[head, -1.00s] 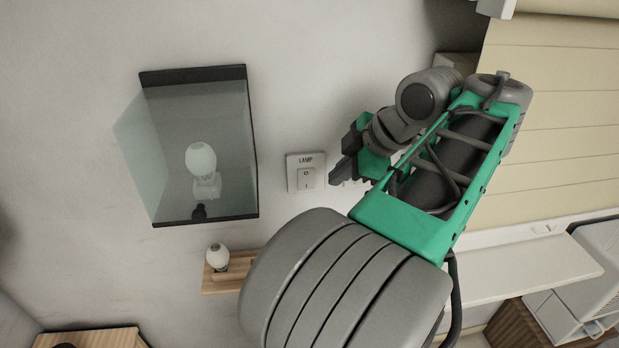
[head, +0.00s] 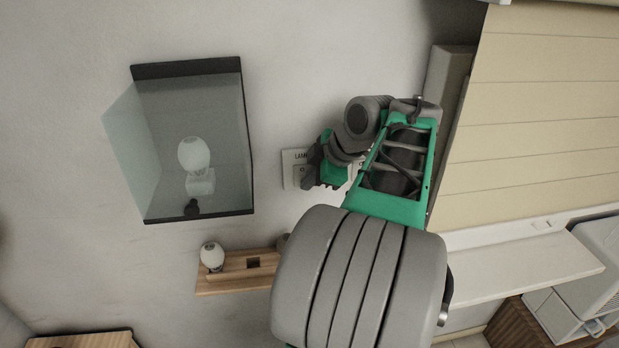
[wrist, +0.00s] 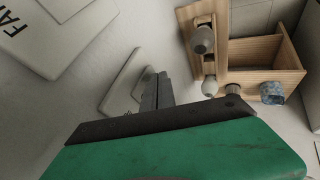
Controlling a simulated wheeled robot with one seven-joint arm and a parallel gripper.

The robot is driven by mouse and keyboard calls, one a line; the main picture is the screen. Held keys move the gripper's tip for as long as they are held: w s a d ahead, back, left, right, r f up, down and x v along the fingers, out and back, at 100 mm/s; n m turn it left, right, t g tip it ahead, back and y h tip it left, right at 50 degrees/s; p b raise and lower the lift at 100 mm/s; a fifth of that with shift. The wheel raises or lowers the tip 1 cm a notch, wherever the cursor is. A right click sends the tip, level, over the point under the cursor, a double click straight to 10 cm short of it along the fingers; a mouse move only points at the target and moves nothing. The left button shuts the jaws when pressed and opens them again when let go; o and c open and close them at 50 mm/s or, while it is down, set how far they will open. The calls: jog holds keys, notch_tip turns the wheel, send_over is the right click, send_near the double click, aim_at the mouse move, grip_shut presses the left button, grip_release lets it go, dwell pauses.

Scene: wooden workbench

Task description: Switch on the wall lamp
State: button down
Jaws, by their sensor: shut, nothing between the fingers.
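The wall lamp (head: 194,155) is a white bulb on a white base inside a glass-fronted case with dark edges. The bulb shows no glow. The white switch plate marked LAMP (head: 288,157) is on the wall to the right of the case, and my gripper covers much of it. My gripper (head: 307,182) is shut and empty, its fingertips in front of the plate. In the wrist view the closed fingers (wrist: 152,82) overlap the edge of a plate (wrist: 122,78) seen at a slant. The rocker is mostly hidden, and I cannot tell whether the fingers touch it.
Another plate with lettering starting FA (wrist: 50,50) is at the upper left in the wrist view. A wooden shelf (head: 230,270) with bulbs is below the case. A beige blind (head: 545,120) and a white sill (head: 520,265) are at the right.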

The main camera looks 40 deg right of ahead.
jog(key=shift+f, duration=0.1)
jog(key=shift+w+d+r+b, duration=0.15)
jog(key=shift+r+b, duration=0.15)
jog(key=shift+r, duration=0.55)
dwell(0.5)
jog(key=s+a+r+p, duration=0.2)
jog(key=s+r, duration=0.5)
jog(key=s, duration=0.3)
jog(key=shift+a, duration=0.35)
